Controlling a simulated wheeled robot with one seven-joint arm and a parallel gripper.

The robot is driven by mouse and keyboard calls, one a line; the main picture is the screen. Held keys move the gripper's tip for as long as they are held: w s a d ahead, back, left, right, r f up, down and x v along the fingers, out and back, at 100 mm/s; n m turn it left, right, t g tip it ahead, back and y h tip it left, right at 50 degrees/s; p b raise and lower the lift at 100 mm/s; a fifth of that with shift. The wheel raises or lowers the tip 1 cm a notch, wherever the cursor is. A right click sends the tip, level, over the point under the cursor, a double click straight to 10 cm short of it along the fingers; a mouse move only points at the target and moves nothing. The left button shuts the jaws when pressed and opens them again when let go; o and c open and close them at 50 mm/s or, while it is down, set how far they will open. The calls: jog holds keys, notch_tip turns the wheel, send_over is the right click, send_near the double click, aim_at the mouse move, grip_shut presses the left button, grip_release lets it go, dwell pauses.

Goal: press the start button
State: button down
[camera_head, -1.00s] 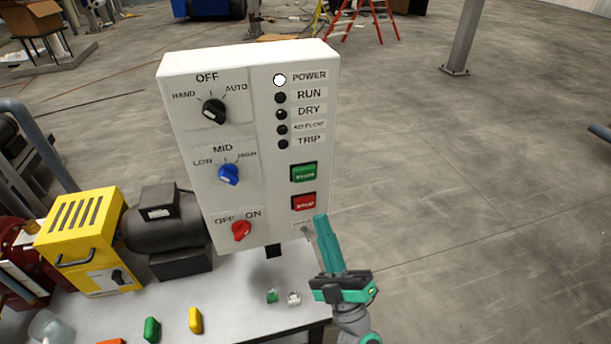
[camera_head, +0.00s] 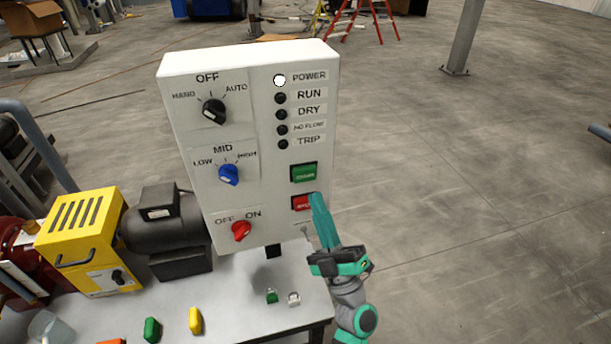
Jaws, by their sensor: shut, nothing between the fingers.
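The green start button (camera_head: 304,173) is on the lower right of the white control panel (camera_head: 250,130). The red stop button (camera_head: 302,203) sits just below it, its right side partly hidden by my gripper. My gripper (camera_head: 315,196) is shut and empty, with its tips pointing up. In the picture the tips overlap the right edge of the stop button and lie just below the right corner of the start button. I cannot tell whether they touch the panel. The POWER lamp (camera_head: 280,80) is white; the RUN lamp (camera_head: 281,98) is dark.
A black knob (camera_head: 214,111), a blue knob (camera_head: 229,174) and a red knob (camera_head: 241,231) are on the panel's left half. A yellow box (camera_head: 80,235) and a dark motor (camera_head: 165,225) stand left of the panel. Free room lies to the right.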

aim_at(304, 172)
jog(key=shift+w+a, duration=0.25)
jog(key=shift+w, duration=0.45)
jog(key=shift+w+a, duration=0.2)
jog(key=shift+w, duration=0.55)
jog(key=shift+w+a, duration=0.25)
jog(key=shift+w, duration=0.45)
jog(key=shift+w, duration=0.15)
dwell(0.4)
jog(key=shift+w+a, duration=0.1)
jog(key=shift+w, duration=0.15)
jog(key=shift+w+a, duration=0.25)
jog(key=shift+w, duration=0.45)
dwell(0.9)
jog(key=shift+s, duration=0.2)
jog(key=shift+s+d, duration=0.2)
jog(key=shift+s, duration=0.3)
jog(key=shift+s+d, duration=0.2)
jog(key=shift+s, duration=0.3)
jog(key=s, duration=0.1)
jog(key=s+d, duration=0.1)
jog(key=s, duration=0.2)
jog(key=shift+s+d, duration=0.3)
jog(key=shift+s, duration=0.05)
